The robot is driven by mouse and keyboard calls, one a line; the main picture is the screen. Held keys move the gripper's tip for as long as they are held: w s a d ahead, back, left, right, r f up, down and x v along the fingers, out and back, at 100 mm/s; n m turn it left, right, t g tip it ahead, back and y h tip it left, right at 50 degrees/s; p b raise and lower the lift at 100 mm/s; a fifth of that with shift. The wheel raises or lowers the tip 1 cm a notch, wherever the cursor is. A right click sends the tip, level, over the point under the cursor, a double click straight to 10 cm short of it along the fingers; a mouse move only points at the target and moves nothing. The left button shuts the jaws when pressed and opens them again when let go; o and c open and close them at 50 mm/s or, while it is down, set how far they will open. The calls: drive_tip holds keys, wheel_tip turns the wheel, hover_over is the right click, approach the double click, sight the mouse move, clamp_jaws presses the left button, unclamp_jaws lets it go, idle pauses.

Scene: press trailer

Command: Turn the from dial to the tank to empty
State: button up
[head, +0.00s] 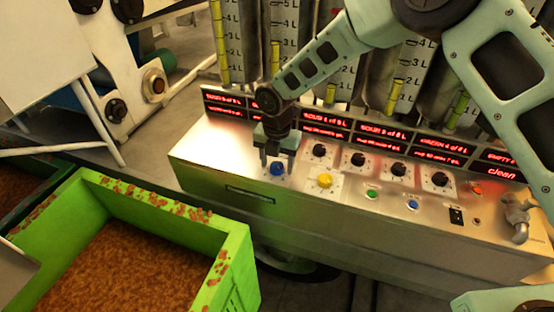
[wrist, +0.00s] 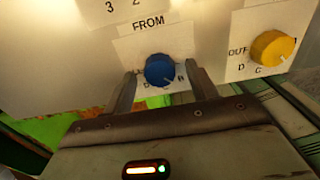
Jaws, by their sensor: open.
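The from dial is a round blue knob (head: 277,169) on a white plate near the left of the sloped metal control panel (head: 215,152). In the wrist view the blue knob (wrist: 159,69) sits under the printed word FROM, with letters partly hidden around it. My gripper (head: 277,160) is over this dial. In the wrist view my gripper (wrist: 162,80) is open, with one finger on each side of the blue knob. I cannot tell whether the fingers touch it. Red lit displays (head: 382,135) run along the panel's back; one at the right reads EMPTY.
A yellow dial (head: 325,180) is just right of the blue one, also in the wrist view (wrist: 272,48). Several black knobs (head: 358,160), a green button (head: 372,193) and a tap (head: 517,215) are farther right. A green crate (head: 240,255) stands in front at left.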

drive_tip(key=shift+f, duration=0.2)
drive_tip(key=c, duration=1)
